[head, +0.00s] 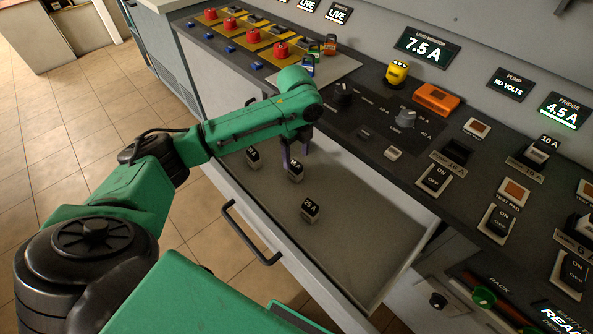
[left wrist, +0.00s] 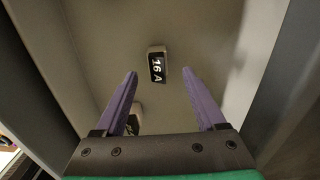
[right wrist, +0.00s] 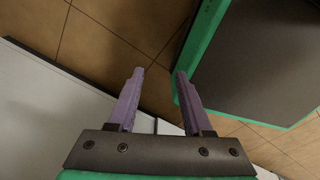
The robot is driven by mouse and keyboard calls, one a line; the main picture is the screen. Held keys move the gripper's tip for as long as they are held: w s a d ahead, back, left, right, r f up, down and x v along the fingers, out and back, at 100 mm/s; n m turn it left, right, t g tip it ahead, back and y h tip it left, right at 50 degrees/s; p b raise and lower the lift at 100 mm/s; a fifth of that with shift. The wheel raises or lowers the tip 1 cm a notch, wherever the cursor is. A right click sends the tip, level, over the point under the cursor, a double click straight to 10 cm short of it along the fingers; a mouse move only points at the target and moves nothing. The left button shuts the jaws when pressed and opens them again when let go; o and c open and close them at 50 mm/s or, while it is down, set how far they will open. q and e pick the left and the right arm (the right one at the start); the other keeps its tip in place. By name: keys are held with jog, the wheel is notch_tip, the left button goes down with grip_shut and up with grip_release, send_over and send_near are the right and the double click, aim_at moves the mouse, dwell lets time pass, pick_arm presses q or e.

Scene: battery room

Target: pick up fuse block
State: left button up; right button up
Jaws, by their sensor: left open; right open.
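Several small dark fuse blocks with pale sides lie in the open drawer (head: 262,212): one at the left (head: 253,155), one in the middle (head: 295,172) and one labelled 25 A (head: 310,209) nearer the front. My left gripper (head: 295,156) is open, pointing down just above the middle block. In the left wrist view a block labelled 16 A (left wrist: 157,66) shows beyond and between the open fingertips, apart from them. Another block (left wrist: 134,120) is partly hidden by the left finger. My right gripper (right wrist: 160,70) is open and empty over the floor, outside the head view.
The drawer's walls and front handle (head: 245,235) bound the space around my left gripper. The drawer's right part is clear.

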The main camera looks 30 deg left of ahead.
aim_at(295, 164)
pick_arm(q)
jog(key=f, duration=0.4)
jog(key=shift+s+a+f, duration=0.1)
jog(key=shift+s+f, duration=0.1)
jog(key=shift+f, duration=0.2)
grip_shut()
jog(key=shift+r, duration=0.2)
